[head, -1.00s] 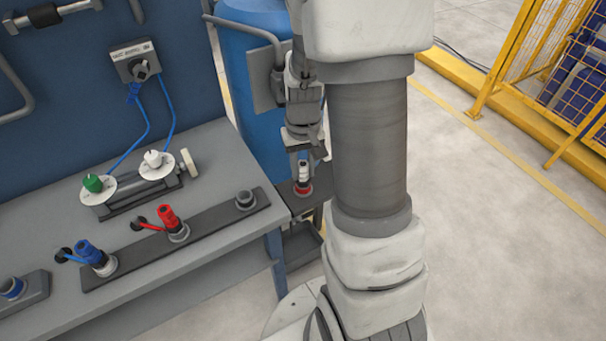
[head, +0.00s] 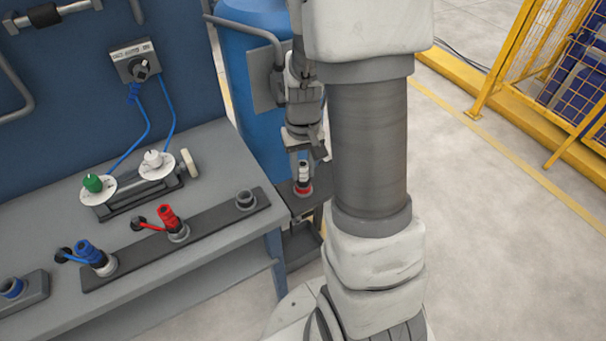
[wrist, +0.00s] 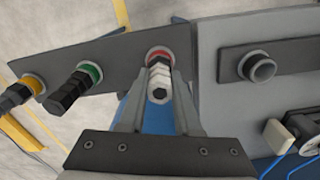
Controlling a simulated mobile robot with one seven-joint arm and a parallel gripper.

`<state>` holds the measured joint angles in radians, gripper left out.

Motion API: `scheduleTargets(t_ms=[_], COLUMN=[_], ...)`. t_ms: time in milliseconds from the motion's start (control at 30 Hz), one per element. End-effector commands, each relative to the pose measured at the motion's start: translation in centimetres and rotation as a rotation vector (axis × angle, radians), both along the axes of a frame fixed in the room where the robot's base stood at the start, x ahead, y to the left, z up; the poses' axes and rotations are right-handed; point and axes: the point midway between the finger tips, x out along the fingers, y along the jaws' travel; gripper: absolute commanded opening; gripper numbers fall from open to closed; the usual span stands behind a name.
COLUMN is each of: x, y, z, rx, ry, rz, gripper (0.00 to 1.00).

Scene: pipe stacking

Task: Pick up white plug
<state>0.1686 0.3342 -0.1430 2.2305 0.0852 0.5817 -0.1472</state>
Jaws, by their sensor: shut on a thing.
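The white plug (wrist: 159,82) stands in a red-ringed socket (wrist: 158,52) on a dark rail, between my gripper's fingers in the wrist view. In the head view the white plug (head: 303,172) shows small above the red ring. My gripper (wrist: 159,72) is shut on the plug from both sides; in the head view my gripper (head: 303,163) reaches down over it. The plug's lower end is hidden in the socket.
Black plugs in a green-ringed socket (wrist: 92,73) and a yellow-ringed socket (wrist: 36,83) stand on the same rail. The bench (head: 225,155) holds a red plug (head: 168,217), a blue plug (head: 90,253) and an empty grey socket (head: 245,199). A blue tank (head: 247,75) stands behind.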

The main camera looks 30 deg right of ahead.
Motion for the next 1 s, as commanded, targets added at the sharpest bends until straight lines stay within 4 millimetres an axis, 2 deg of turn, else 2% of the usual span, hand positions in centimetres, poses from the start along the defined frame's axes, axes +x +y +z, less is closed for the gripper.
scheduleTargets(t_ms=[367, 467, 600, 1000], x=[0.1, 0.1, 0.1, -6.9], y=[0.0, 0.0, 0.0, 0.7], z=[0.9, 2.0, 4.8, 8.4], rx=[-0.001, -0.001, -0.001, 0.000], ry=[-0.003, -0.004, -0.006, -0.004], rz=[0.000, 0.000, 0.001, -0.001], gripper=[0.00, 0.00, 0.00, 0.00])
